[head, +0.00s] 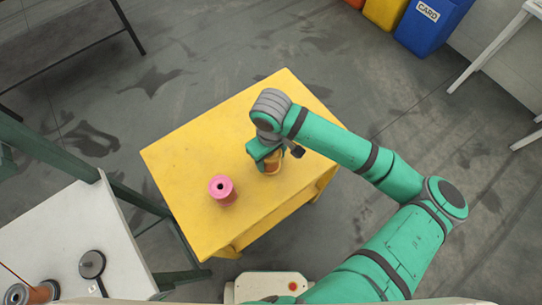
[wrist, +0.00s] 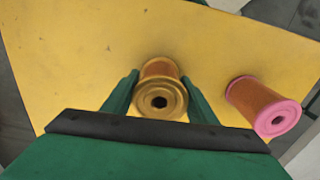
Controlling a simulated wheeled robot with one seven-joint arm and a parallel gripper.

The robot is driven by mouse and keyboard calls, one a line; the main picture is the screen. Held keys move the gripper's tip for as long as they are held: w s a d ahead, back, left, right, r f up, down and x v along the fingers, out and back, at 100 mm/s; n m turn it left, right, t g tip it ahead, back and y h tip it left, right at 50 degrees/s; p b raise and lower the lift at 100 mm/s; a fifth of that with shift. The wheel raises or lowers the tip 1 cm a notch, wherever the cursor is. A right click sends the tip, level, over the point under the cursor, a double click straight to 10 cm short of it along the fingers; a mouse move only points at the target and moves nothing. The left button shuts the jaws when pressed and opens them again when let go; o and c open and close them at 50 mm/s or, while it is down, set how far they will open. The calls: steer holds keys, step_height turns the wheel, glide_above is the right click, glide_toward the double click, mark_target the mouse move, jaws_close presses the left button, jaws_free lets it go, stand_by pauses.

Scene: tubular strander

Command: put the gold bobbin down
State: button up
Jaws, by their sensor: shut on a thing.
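The gold bobbin (wrist: 161,92) has gold flanges and a copper-coloured winding. It is between the two green fingers of my gripper (wrist: 160,100) in the wrist view, and my gripper is shut on it. In the head view the gold bobbin (head: 272,165) shows partly under my gripper (head: 266,158), over the yellow table (head: 190,150). It looks upright. I cannot tell whether its base touches the table top.
A pink-flanged bobbin (head: 222,190) stands on the yellow table to the left of my gripper; in the wrist view it is at right. The table's far and left parts are clear. A white table (head: 75,235) at lower left holds a dark spindle (head: 92,265).

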steer(key=shift+f, duration=0.1)
steer(key=o, duration=1.6)
step_height(320, 180, up, 12)
steer(key=shift+r, duration=0.15)
